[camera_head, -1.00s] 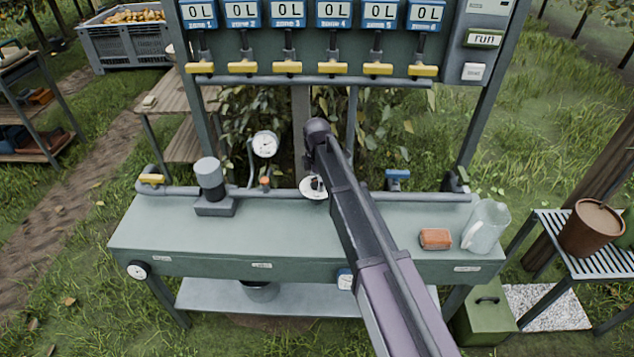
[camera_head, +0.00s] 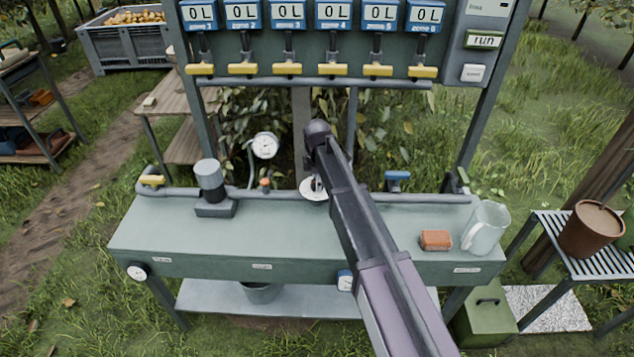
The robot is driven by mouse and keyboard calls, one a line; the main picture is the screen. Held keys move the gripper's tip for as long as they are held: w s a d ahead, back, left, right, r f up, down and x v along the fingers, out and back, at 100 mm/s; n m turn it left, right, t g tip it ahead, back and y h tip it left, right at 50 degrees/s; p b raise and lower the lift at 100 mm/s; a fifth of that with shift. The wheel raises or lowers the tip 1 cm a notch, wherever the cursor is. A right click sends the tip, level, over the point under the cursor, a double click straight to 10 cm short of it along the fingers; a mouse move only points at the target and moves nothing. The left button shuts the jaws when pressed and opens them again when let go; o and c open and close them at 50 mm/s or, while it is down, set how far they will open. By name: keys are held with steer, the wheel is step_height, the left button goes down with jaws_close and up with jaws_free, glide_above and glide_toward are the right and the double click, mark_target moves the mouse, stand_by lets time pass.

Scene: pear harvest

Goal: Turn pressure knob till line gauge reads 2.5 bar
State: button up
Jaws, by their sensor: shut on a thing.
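My gripper (camera_head: 317,184) is at the pipe behind the bench, largely hidden by my own arm. It is shut at a round white plate (camera_head: 308,192) on the pipe, where the pressure knob appears to be; the knob itself is hidden. The round white gauge (camera_head: 265,145) stands above the pipe, left of my gripper. Its face is visible, but the needle and numbers are too small to read.
The bench (camera_head: 180,236) carries a dark cylindrical unit (camera_head: 210,188), an orange block (camera_head: 435,240) and a clear jug (camera_head: 484,228). Yellow valve handles (camera_head: 287,69) hang under the zone displays. A blue valve handle (camera_head: 397,178) sits right of my arm. The bench's middle left is clear.

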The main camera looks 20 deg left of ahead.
steer(key=m, duration=0.5)
steer(key=shift+m, duration=0.4)
steer(key=m, duration=1.1)
steer(key=shift+m, duration=0.3)
steer(key=m, duration=0.6)
steer(key=shift+s+d, duration=0.1)
steer(key=m, duration=1.6)
steer(key=shift+m, duration=0.4)
steer(key=m, duration=0.5)
steer(key=shift+m, duration=0.4)
